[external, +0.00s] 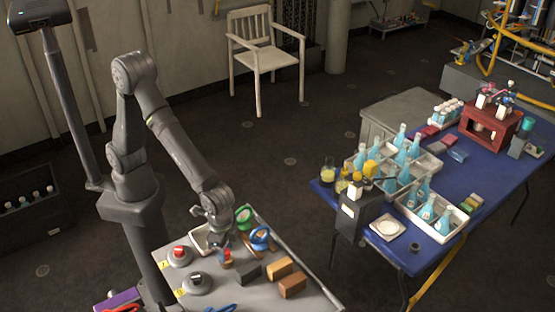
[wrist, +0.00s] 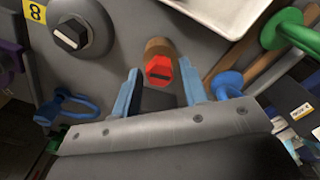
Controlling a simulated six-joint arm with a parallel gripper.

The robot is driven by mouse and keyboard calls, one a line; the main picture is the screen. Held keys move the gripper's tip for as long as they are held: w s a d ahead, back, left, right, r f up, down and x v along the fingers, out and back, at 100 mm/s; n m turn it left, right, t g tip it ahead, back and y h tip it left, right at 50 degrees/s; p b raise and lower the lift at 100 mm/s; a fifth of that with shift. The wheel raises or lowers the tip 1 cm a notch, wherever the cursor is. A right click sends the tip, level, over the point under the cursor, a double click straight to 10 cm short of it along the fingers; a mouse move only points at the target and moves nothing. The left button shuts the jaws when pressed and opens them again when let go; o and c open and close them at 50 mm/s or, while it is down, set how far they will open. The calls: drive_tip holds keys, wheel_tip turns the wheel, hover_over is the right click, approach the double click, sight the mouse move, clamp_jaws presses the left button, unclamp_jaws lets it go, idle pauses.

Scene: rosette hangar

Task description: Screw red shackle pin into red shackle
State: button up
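A red six-sided head with a dark slot (wrist: 159,70), which looks like the red shackle pin, sits at the end of a brown round block (wrist: 158,47) in the wrist view. The same red piece shows small in the external view (external: 227,254), just below my gripper (external: 220,240). My gripper's two blue fingers (wrist: 159,68) are spread apart, with the red head between and just beyond their tips. I see no clear contact. I cannot make out the red shackle in either view.
Two round grey bases hold a red knob (external: 179,251) and a black-and-white knob (wrist: 70,34). A white tray (wrist: 222,10), green (wrist: 285,30) and blue (wrist: 226,84) round-ended pieces, a blue shackle (wrist: 68,104) and wooden blocks (external: 292,285) crowd the grey bench.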

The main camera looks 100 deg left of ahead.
drive_tip(key=shift+c, duration=0.4)
clamp_jaws()
drive_tip(key=shift+r, duration=0.15)
drive_tip(key=shift+r, duration=1.4)
